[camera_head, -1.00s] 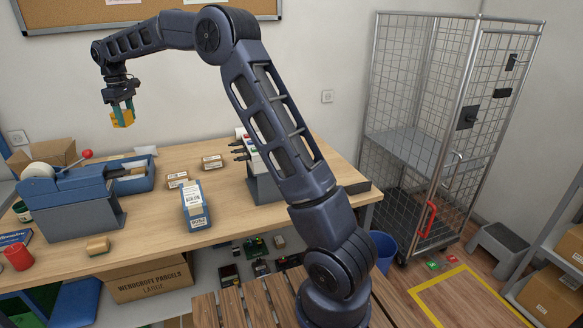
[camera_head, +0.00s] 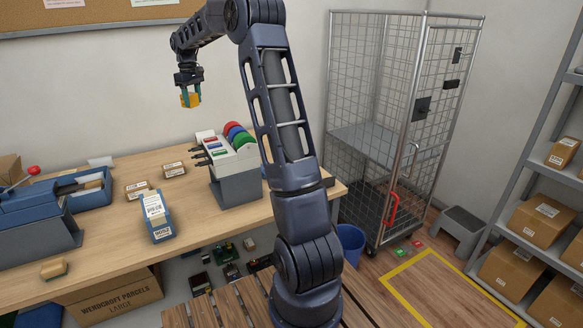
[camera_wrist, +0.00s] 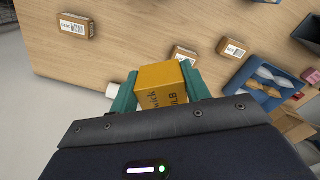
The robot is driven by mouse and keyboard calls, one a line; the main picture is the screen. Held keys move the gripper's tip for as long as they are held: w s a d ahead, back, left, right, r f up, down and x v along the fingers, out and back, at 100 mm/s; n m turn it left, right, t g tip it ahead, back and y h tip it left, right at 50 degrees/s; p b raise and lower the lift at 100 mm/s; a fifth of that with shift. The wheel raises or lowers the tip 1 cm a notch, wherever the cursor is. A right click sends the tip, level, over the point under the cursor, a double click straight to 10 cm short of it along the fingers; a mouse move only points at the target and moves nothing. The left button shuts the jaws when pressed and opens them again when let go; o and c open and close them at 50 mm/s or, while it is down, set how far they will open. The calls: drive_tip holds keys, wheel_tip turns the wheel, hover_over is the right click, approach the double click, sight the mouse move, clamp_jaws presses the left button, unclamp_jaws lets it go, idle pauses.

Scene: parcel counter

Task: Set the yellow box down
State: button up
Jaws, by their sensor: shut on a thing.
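The yellow box (camera_head: 190,99) is held up in the air above the back of the wooden counter (camera_head: 230,245). My gripper (camera_head: 189,93) is shut on it, pointing down, with a green-tipped finger on each side. In the wrist view the yellow box (camera_wrist: 162,84) sits between the two green fingers (camera_wrist: 158,92), dark lettering on its face. The counter (camera_wrist: 120,50) shows well below it. The box touches nothing but the fingers.
A grey unit with coloured discs (camera_head: 232,170) stands right. A wire cage (camera_head: 380,120) stands beyond the counter's right end.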

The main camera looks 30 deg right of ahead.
drive_tip(key=s+d+m, duration=0.2)
drive_tip(key=s+d, duration=0.3)
drive_tip(key=d, duration=0.8)
drive_tip(key=s+d+m, duration=0.2)
drive_tip(key=s+d, duration=0.2)
drive_tip(key=d, duration=0.8)
drive_tip(key=s+d+m, duration=0.3)
drive_tip(key=s+d, duration=0.2)
drive_tip(key=d, duration=0.8)
wheel_tip(320, 180, down, 32)
drive_tip(key=shift+r, duration=0.1)
drive_tip(key=shift+s, duration=0.1)
drive_tip(key=o, duration=0.8)
drive_tip(key=shift+o, duration=1)
